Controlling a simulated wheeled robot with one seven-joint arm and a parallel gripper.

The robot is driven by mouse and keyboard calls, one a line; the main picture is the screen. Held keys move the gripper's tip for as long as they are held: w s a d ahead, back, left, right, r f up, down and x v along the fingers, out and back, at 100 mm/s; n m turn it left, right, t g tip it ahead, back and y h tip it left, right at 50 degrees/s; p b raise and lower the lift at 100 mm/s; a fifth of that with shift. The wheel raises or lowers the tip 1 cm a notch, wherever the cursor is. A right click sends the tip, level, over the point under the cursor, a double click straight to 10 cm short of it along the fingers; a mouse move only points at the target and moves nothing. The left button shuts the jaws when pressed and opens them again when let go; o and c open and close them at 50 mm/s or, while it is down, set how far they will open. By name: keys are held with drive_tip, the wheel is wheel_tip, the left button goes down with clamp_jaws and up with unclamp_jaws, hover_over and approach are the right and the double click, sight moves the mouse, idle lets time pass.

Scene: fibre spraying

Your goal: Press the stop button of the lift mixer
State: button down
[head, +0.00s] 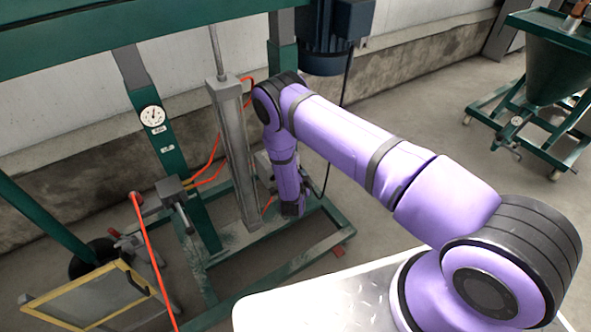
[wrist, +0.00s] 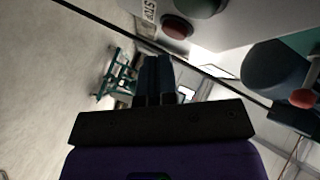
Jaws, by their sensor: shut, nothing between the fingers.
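The stop button (wrist: 177,25) is a round dark red button on a light control box (wrist: 235,24) at the top of the wrist view. A label with STOP lettering (wrist: 149,11) is beside it, and a green button (wrist: 199,5) is partly cut off by the top edge. My gripper (wrist: 158,60) is shut and empty, its fingertips below the red button in the picture and apart from it. In the head view my gripper (head: 292,208) points down beside the lift mixer's green frame (head: 283,48); my arm largely hides the control box there.
The grey column (head: 235,150) stands just left of my gripper. Orange hoses (head: 150,245) and a gauge post (head: 152,116) are further left. A blue motor (head: 335,35) hangs above. A green hopper cart (head: 550,75) stands far right. The floor between is clear.

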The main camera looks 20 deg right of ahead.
drive_tip(key=shift+s+d, duration=0.25)
drive_tip(key=shift+s, duration=0.55)
drive_tip(key=shift+s+d, duration=0.3)
drive_tip(key=shift+s, duration=0.5)
drive_tip(key=shift+s+d, duration=0.25)
drive_tip(key=shift+s, duration=0.55)
